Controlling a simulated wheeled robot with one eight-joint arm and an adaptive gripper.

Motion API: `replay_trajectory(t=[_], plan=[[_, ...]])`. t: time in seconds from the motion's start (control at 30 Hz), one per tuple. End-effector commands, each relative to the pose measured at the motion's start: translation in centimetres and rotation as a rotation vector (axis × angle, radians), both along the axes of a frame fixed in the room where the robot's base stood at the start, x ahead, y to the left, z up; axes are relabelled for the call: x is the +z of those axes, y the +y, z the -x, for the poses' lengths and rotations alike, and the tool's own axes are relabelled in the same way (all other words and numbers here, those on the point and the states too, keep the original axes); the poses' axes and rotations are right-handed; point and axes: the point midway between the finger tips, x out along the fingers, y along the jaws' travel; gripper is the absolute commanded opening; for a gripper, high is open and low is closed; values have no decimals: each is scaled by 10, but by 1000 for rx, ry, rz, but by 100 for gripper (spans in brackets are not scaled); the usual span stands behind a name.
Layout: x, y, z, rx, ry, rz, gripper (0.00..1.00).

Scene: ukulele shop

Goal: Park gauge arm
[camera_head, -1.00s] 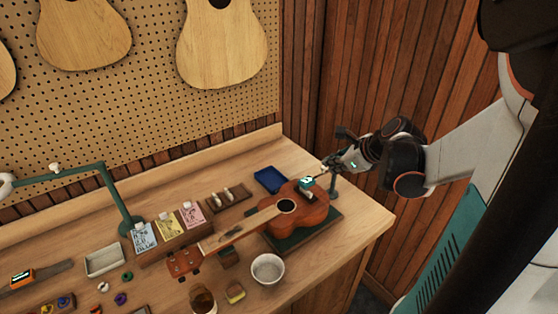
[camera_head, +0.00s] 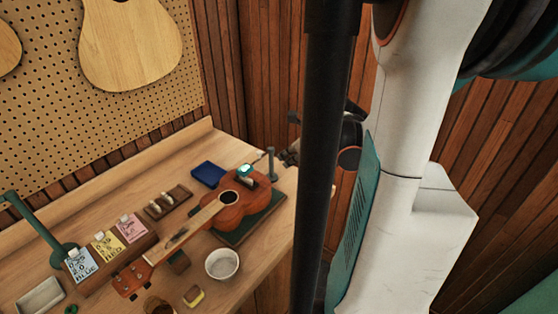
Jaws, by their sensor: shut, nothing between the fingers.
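The ukulele (camera_head: 229,204) lies on a dark green mat (camera_head: 238,236) on the bench. A small teal gauge (camera_head: 245,171) with a lit face sits over the ukulele's body near the bridge. A grey upright post (camera_head: 272,166) stands just beyond the body's right end. The arm linking post and gauge is too small to make out clearly. My gripper (camera_head: 288,158) is shut and empty, just right of the post. Whether it touches the post I cannot tell. Part of my arm behind it is hidden by my dark column.
A blue tray (camera_head: 208,173) and a wooden block with pale pieces (camera_head: 168,201) lie behind the ukulele. A white bowl (camera_head: 222,264) and a yellow-topped block (camera_head: 194,295) stand in front. Coloured string packets (camera_head: 107,243) stand at left. A wood-panelled wall is behind.

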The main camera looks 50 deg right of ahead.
Motion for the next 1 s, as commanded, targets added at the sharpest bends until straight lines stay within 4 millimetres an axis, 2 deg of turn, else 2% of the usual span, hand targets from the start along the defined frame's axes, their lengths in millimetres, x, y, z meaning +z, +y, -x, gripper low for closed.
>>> replay_trajectory(t=[0.43, 0.7, 1.0], plan=[[-69, 5, -55, 4, 0, 0, 0], [-74, 7, -87, 3, 0, 1, 0], [-74, 7, -93, 1, 0, 1, 0]])
